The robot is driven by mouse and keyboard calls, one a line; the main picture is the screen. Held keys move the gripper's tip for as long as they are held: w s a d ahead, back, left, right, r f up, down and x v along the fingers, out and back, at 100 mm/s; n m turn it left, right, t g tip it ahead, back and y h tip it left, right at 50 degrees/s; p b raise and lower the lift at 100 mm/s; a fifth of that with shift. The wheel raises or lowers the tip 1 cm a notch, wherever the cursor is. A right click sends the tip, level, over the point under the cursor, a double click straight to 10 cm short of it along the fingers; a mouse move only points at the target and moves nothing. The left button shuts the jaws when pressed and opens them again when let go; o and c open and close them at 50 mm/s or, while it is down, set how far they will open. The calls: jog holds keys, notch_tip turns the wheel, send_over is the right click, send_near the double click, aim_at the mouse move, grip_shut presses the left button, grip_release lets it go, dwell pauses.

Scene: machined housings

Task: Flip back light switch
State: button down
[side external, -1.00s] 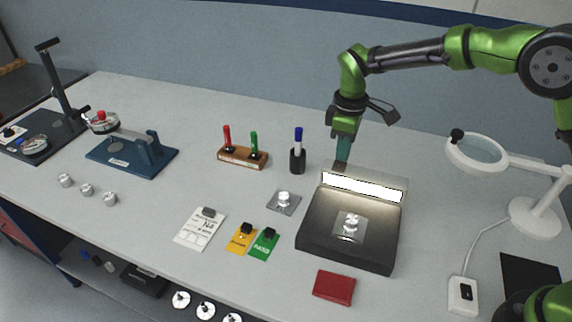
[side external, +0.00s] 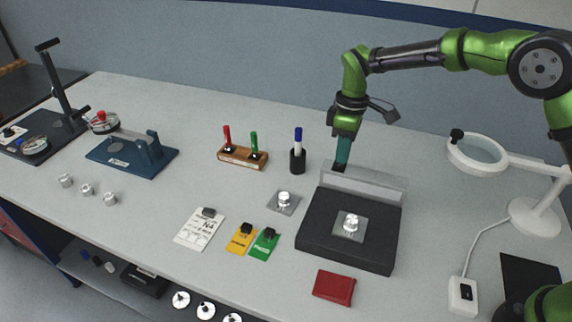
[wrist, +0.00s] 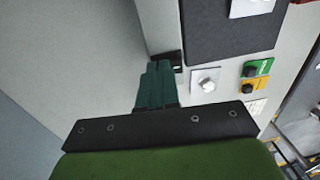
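The inspection stand (side external: 345,240) has a dark base and a pale upright panel (side external: 362,185) along its back edge. The panel is unlit. A small black switch box (wrist: 172,61) sits at the stand's back left corner in the wrist view; in the side view the part behind the panel (side external: 338,167) is mostly hidden. My gripper (side external: 341,165) points down at that corner. Its teal fingers (wrist: 157,68) are together with nothing held between them, and their tips are at or very near the switch box; contact cannot be told. A machined housing (side external: 351,226) sits on the stand's plate.
A second housing (side external: 284,198) stands on a grey plate left of the stand. A pen cup (side external: 298,160) is left of my gripper. A magnifier lamp (side external: 536,215) stands right, its white switch (side external: 463,294) in front. A red case (side external: 334,287) lies in front.

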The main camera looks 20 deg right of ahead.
jog(key=shift+s+a+f, duration=0.3)
jog(key=shift+s+a, duration=0.5)
jog(key=shift+a, duration=0.05)
jog(key=shift+r, duration=0.1)
notch_tip(320, 180, up, 14)
jog(key=w+d, duration=0.1)
jog(key=shift+w+d+r, duration=0.25)
jog(key=shift+w+d, duration=0.1)
jog(key=shift+d, duration=0.05)
